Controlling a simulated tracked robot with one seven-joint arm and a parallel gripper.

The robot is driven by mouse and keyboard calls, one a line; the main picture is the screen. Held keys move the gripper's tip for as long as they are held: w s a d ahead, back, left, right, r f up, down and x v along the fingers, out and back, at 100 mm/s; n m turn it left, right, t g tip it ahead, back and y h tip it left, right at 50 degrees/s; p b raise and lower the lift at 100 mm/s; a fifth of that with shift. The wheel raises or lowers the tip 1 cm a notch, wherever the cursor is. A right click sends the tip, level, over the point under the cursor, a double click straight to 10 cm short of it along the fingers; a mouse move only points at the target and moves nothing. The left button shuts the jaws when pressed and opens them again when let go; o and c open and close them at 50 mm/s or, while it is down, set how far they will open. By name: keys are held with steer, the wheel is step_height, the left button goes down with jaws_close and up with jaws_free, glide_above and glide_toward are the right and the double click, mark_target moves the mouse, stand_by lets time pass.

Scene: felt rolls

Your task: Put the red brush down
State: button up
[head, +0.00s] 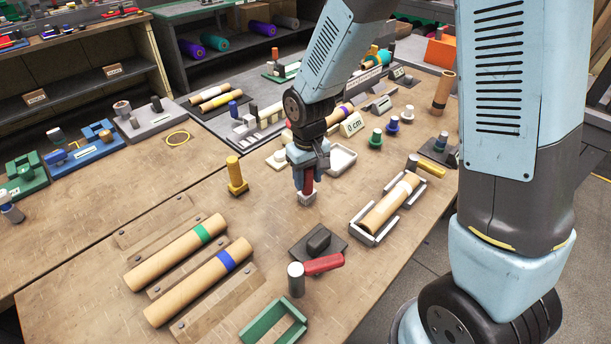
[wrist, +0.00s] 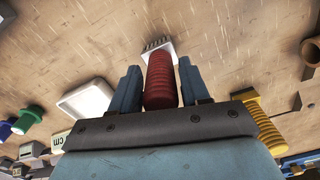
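The red brush (head: 309,186) is upright, handle up and pale bristle head down, under my gripper (head: 308,172) in the head view. In the wrist view the ribbed red handle (wrist: 161,80) sits between the two blue fingers of my gripper (wrist: 160,92), which are close against it on both sides. The pale bristle head (wrist: 158,45) shows beyond the fingertips. The bristles are at or just above the wooden table (head: 190,185); I cannot tell whether they touch it.
A white tray (head: 341,158) is just right of my gripper, and a yellow-handled tool (head: 236,175) stands to its left. A dark block (head: 318,242) and a roll in a cradle (head: 390,203) lie nearer. Bare wood surrounds the brush's front and left.

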steer(key=shift+o, duration=1)
steer(key=shift+r, duration=0.1)
step_height(320, 180, up, 12)
steer(key=shift+d+r, duration=0.25)
steer(key=s+d+r+m+t, duration=0.2)
steer(key=s+d+r, duration=0.2)
steer(key=d, duration=0.4)
steer(key=s+d+r+m+t, duration=0.1)
steer(key=s+d+r+m, duration=0.1)
steer(key=s+d+r, duration=0.3)
steer(key=s+d+r+m+t, duration=0.2)
steer(key=s+d+r, duration=0.3)
steer(key=d, duration=0.6)
steer(key=shift+d+r+m+t, duration=0.25)
steer(key=shift+r+m+t, duration=0.05)
steer(key=shift+r, duration=0.65)
steer(key=shift+o, duration=0.2)
